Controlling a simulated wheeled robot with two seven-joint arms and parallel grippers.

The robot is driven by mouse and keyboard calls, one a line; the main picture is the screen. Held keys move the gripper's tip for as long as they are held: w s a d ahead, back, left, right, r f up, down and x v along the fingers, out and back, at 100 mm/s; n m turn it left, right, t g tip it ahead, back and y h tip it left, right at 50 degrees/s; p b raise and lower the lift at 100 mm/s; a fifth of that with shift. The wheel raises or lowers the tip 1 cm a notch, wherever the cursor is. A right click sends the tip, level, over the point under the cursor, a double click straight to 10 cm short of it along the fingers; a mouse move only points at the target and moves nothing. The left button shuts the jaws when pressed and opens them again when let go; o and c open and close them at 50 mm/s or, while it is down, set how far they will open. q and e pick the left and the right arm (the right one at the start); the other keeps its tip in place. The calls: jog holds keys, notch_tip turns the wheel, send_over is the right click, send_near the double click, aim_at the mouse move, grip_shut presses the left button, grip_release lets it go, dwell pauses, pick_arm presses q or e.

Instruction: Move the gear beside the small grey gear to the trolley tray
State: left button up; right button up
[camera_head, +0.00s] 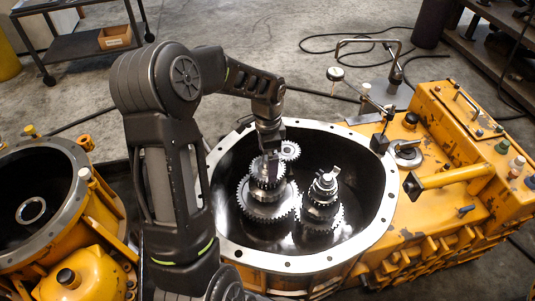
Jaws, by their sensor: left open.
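The small grey gear (290,151) sits at the back inside the round yellow housing. Just in front and to its left is a stack of gears on one shaft: a toothed gear (259,183) above a wider large gear (268,209). My left gripper (271,173) points down over the top of this stack, open, its fingers at the upper gear. The gripper hides part of the gear's top, and I cannot tell whether the fingers touch it. The trolley (75,46) stands far off at the upper left, its upper part cut by the frame edge. My right gripper is not seen.
A second gear shaft (323,196) stands close to the right of the stack. The housing rim (300,262) rings the gears. A yellow gearbox body (450,165) lies to the right, another open housing (40,205) to the left. An orange bin (115,37) is on the trolley.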

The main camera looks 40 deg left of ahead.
pick_arm(q)
jog(key=shift+f, duration=0.75)
grip_shut()
dwell(0.8)
jog(key=shift+r, duration=0.1)
dwell(0.4)
jog(key=shift+r+p, duration=2.2)
jog(key=shift+r, duration=0.45)
jog(key=shift+r+p, duration=0.95)
jog(key=shift+r, duration=0.15)
